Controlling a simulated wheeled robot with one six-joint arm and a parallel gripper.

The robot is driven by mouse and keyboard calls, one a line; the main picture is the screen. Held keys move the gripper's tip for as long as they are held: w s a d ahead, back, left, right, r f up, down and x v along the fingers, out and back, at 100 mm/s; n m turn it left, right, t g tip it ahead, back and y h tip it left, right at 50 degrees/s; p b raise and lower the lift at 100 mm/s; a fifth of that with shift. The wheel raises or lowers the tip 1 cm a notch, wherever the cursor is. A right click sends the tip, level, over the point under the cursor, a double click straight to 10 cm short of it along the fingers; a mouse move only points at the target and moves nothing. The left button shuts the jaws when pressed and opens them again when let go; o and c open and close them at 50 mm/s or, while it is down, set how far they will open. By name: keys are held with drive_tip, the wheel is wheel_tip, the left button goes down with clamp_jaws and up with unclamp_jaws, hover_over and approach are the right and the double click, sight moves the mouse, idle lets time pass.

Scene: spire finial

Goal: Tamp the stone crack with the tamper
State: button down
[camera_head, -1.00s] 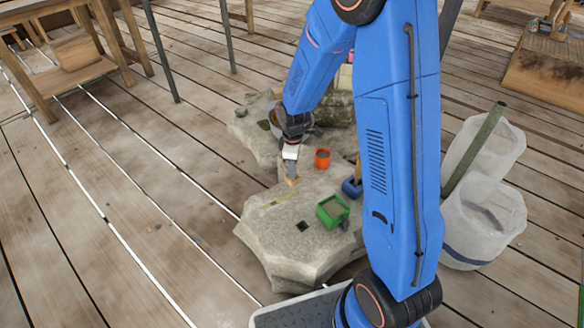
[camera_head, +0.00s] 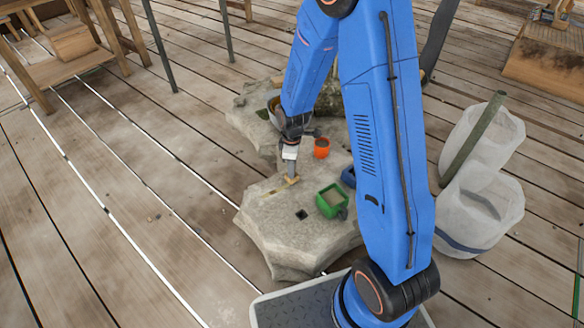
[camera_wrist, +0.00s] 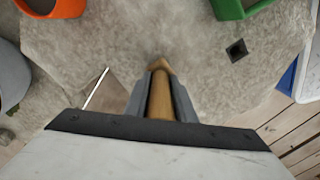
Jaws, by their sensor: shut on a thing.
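My gripper (camera_head: 290,163) is shut on the wooden tamper, whose shaft (camera_wrist: 160,98) shows between the two fingers in the wrist view. The tamper points down at the pale stone slab (camera_head: 268,236), also in the wrist view (camera_wrist: 110,35). In the head view its lower end is at the right end of a narrow tan strip (camera_head: 276,189), seemingly the crack with filler in it. I cannot tell whether the tip touches the stone. The wrist view does not clearly show the crack; the tool and fingers cover that area.
On the stone are a green box (camera_head: 332,203), an orange pot (camera_head: 321,148), a dark square hole (camera_head: 301,214) and a partly hidden blue container (camera_head: 348,177). A grey bucket is behind my gripper. White containers (camera_head: 480,205) stand at right. Open plank floor lies left.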

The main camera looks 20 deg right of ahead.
drive_tip(key=shift+f, duration=0.7)
idle(0.6)
drive_tip(key=shift+s+a+f, duration=0.1)
drive_tip(key=shift+s+a, duration=0.25)
drive_tip(key=shift+a, duration=0.4)
drive_tip(key=shift+s+a+f, duration=0.1)
drive_tip(key=shift+s+a, duration=0.2)
drive_tip(key=shift+a, duration=0.45)
idle(0.4)
drive_tip(key=shift+s+a+r, duration=0.1)
drive_tip(key=shift+s+a, duration=0.1)
drive_tip(key=shift+a, duration=0.65)
drive_tip(key=shift+s+a+r, duration=0.1)
drive_tip(key=shift+s+a, duration=0.1)
drive_tip(key=shift+a, duration=0.6)
drive_tip(key=shift+s+a+f, duration=0.15)
drive_tip(key=shift+s+a, duration=0.15)
drive_tip(key=shift+a, duration=0.3)
drive_tip(key=shift+s+a+f, duration=0.1)
drive_tip(key=shift+s+a, duration=0.15)
drive_tip(key=shift+a, duration=0.35)
drive_tip(key=shift+s+a+r, duration=0.1)
drive_tip(key=shift+s+a, duration=0.1)
drive_tip(key=shift+a, duration=0.5)
drive_tip(key=shift+s+a+r, duration=0.1)
drive_tip(key=shift+s+a, duration=0.05)
drive_tip(key=shift+a, duration=0.5)
idle(0.4)
